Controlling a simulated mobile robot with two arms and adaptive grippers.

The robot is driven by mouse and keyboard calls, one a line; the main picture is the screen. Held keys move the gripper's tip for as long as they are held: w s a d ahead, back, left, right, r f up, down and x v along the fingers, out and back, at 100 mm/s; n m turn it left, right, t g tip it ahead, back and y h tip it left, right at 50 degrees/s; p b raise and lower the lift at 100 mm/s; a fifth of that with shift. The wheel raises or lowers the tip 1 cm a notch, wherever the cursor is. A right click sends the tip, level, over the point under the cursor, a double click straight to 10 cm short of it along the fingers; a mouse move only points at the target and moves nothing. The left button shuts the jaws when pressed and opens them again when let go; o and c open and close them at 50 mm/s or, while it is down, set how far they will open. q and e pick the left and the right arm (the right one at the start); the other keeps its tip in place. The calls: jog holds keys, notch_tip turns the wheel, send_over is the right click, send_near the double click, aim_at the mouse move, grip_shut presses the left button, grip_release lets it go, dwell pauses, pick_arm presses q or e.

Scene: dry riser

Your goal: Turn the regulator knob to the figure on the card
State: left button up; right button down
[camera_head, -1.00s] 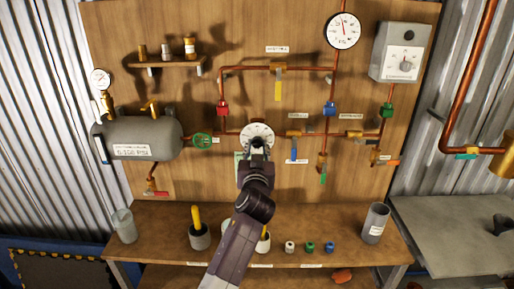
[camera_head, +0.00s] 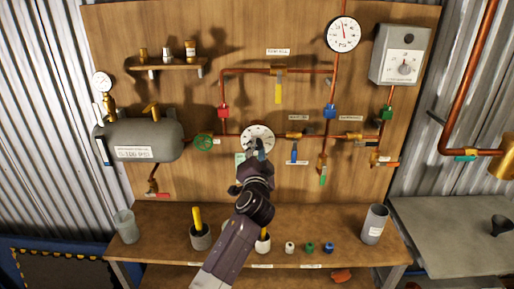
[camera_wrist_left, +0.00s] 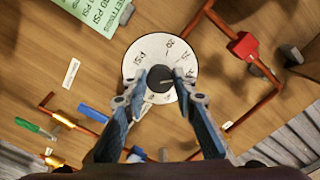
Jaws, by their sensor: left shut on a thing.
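The regulator is a white round dial (camera_head: 258,133) with black figures, on the pipe in the middle of the wooden board. Its dark knob (camera_wrist_left: 160,77) sits at the dial's centre in the left wrist view, with a light pointer line on it. My left gripper (camera_head: 257,148) is in front of the dial. In the left wrist view its two fingers (camera_wrist_left: 160,82) are shut on the knob from both sides. A green card (camera_wrist_left: 92,12) with print ending in "PSI" is at the top left there; its figure is cut off. My right gripper is not in view.
A grey tank (camera_head: 145,140) is left of the dial, with a green handwheel (camera_head: 203,141) between. A blue lever (camera_head: 294,152) hangs close to the right. A round gauge (camera_head: 344,34) is above right. Pots and cups stand on the bench (camera_head: 330,215) below.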

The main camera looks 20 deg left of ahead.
pick_arm(q)
jog(key=shift+m, duration=0.9)
jog(key=shift+f, duration=0.1)
jog(key=o, duration=1.1)
jog(key=shift+o, duration=0.3)
jog(key=shift+s, duration=0.1)
jog(key=v, duration=1.2)
jog(key=shift+p, duration=0.3)
